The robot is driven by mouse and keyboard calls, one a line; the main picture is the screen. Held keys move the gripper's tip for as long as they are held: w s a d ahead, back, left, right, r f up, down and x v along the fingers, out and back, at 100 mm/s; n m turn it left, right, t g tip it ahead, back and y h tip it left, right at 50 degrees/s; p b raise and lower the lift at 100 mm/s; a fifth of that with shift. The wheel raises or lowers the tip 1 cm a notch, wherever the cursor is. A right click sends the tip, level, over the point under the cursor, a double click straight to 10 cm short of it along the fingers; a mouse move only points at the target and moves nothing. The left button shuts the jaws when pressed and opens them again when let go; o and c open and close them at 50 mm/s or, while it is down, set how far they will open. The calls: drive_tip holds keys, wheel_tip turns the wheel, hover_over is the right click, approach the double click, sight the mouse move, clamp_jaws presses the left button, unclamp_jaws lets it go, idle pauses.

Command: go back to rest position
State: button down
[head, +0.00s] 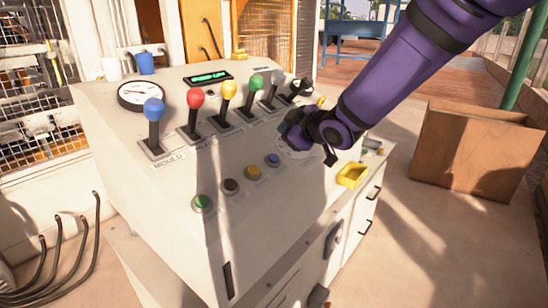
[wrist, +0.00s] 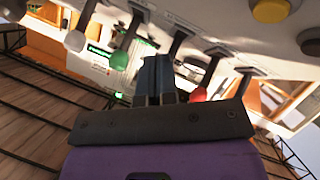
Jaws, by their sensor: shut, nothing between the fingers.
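My gripper (wrist: 155,80) is shut and empty, its two dark fingers together in the wrist view. In the head view my purple arm reaches in from the upper right and my gripper hangs over the right part of the console (head: 130,190). The fingertips are hard to make out there. Levers with blue (head: 154,108), red (head: 195,98), yellow (head: 229,88) and green (head: 256,82) knobs stand in a row to its left. In the wrist view the green knob (wrist: 119,61) and red knob (wrist: 198,95) lie on either side of the fingers.
Buttons in green (head: 202,203), dark brown (head: 231,186), yellow (head: 252,172) and blue (head: 272,159) line the console front. A gauge (head: 143,93) and a display (head: 208,77) are behind. A brown box (head: 475,150) stands on the floor at right.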

idle(0.4)
drive_tip(key=s+d+r+m+h, duration=0.2)
drive_tip(key=s+d+r+m, duration=0.15)
drive_tip(key=d, duration=0.35)
drive_tip(key=s+d+r+m+g+h, duration=0.1)
drive_tip(key=s+d+r+m+h, duration=0.1)
drive_tip(key=s+d, duration=0.35)
drive_tip(key=s+d+r+m+h, duration=0.2)
drive_tip(key=d+m+h, duration=0.1)
drive_tip(key=d, duration=0.5)
drive_tip(key=s+d+m+g, duration=0.2)
drive_tip(key=s+d+m, duration=0.1)
drive_tip(key=s, duration=0.8)
drive_tip(key=s+d+m+g+h, duration=0.1)
drive_tip(key=s+d, duration=0.4)
drive_tip(key=s, duration=0.6)
drive_tip(key=shift+f+m+g, duration=0.3)
drive_tip(key=shift+m+g, duration=0.5)
drive_tip(key=shift+m, duration=0.45)
